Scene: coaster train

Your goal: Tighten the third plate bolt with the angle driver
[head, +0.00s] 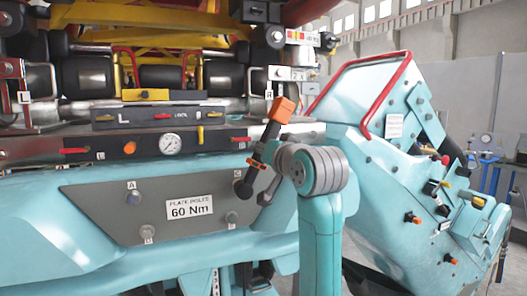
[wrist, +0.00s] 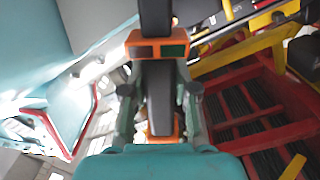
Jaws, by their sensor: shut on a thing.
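The angle driver (head: 270,137), black with an orange end, is held slanting in front of the grey plate (head: 92,215) labelled "PLATE BOLTS 60 Nm". Its round black head (head: 242,188) is at the plate's upper right, over the spot below the label C; I cannot tell whether it sits on a bolt there. Other bolts show at upper left (head: 132,197), lower left (head: 147,231) and lower right (head: 231,216). My gripper (wrist: 160,112) is shut on the driver. In the wrist view the driver's black and orange body (wrist: 156,47) runs between its fingers.
A dark panel with a pressure gauge (head: 170,144) and red and yellow levers lies above the plate. A teal housing with a red rail (head: 373,72) and several knobs stands at right. Red framing (wrist: 262,105) fills the wrist view's right side.

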